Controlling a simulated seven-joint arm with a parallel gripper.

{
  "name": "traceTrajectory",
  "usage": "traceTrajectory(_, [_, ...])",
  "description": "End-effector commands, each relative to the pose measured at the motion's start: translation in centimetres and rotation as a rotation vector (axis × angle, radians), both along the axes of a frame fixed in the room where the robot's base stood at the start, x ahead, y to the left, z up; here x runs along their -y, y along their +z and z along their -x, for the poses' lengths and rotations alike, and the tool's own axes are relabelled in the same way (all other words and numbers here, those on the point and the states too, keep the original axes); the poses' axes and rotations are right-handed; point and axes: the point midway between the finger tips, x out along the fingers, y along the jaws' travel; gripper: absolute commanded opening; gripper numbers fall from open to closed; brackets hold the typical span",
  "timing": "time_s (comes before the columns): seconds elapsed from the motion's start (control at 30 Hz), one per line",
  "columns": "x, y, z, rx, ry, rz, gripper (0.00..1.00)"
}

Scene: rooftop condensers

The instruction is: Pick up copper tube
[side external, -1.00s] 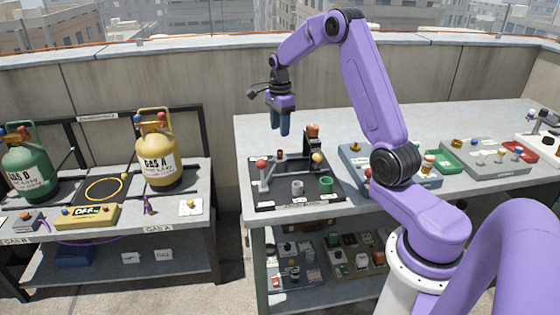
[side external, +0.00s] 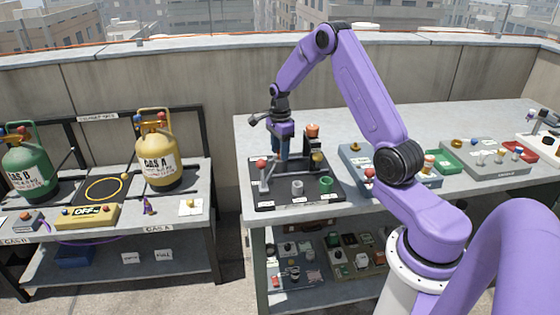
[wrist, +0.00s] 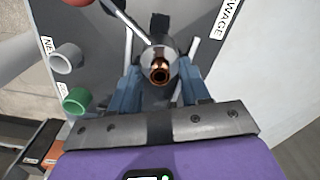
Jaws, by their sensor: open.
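The copper tube (wrist: 160,72) shows in the wrist view as a shiny orange-brown ring seen end-on. It sits between the two blue fingers of my gripper (wrist: 158,92), with a grey round part around or behind it. The fingers stand apart on its left and right; I see no clear contact. In the side view my gripper (side external: 281,155) points down over the back of the black tray (side external: 290,206). The tube is hidden there behind the fingers.
A grey cup (side external: 297,188) and a green cup (side external: 326,185) stand at the tray's front. A red-knobbed lever post (side external: 262,172) stands close left of my gripper. A post with an orange-brown top (side external: 313,132) stands close right.

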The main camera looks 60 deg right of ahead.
Motion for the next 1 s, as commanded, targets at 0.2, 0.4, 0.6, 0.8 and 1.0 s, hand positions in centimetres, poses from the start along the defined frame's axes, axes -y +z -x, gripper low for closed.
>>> traceTrajectory(0.2, [0.0,0.0,0.0,0.000,0.000,0.000,0.00])
traceTrajectory(0.4, [0.0,0.0,0.0,0.000,0.000,0.000,0.00])
traceTrajectory(0.6, [0.0,0.8,-0.1,0.002,0.000,0.001,0.00])
traceTrajectory(0.8, [0.0,4.2,-0.1,0.005,0.000,0.002,0.00])
traceTrajectory(1.0, [0.0,7.8,-0.1,0.005,0.000,0.002,0.00])
